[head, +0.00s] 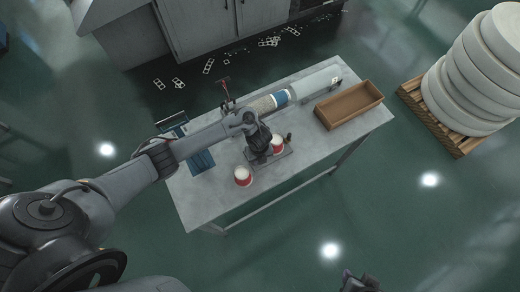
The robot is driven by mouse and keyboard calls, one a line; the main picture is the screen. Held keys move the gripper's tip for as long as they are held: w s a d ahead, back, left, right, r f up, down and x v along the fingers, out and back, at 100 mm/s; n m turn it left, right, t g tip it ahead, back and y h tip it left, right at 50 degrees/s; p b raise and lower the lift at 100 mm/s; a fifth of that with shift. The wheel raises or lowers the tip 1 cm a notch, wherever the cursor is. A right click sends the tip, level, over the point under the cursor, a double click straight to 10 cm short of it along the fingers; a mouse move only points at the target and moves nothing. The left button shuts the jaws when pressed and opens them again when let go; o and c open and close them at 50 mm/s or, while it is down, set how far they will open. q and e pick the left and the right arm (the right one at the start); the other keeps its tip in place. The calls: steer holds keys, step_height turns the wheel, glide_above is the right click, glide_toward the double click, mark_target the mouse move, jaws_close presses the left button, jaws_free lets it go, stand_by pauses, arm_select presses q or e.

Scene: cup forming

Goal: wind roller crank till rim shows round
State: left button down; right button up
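My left gripper (263,152) points down over the worktable, at a small grey fixture (284,161). Its fingers are dark and small, so I cannot tell whether they are open or shut. A red and white paper cup (277,147) stands at the fixture just right of the gripper. A small dark upright part (289,138), perhaps the crank knob, shows beyond that cup. A second red and white cup (243,177) stands on the table left of the fixture. The rim's shape is too small to judge. Part of my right gripper (360,282) shows at the bottom edge, away from the table.
The grey table (225,205) also bears an open brown box (350,104), a long rolled cylinder (315,82), blue trays (201,162) and a red-topped tool (224,84). A pallet (455,140) of large white rolls (460,85) stands right. The table's front right is clear.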

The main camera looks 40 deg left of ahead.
stand_by(0.4)
arm_select(q)
steer(key=c, duration=1)
jaws_free()
steer(key=shift+o, duration=0.2)
step_height(320, 180, up, 9)
steer(key=shift+w+a+f, duration=0.1)
steer(key=shift+w+f, duration=0.05)
steer(key=shift+r, duration=0.6)
steer(key=shift+s+r, duration=0.2)
steer(key=shift+r, duration=0.25)
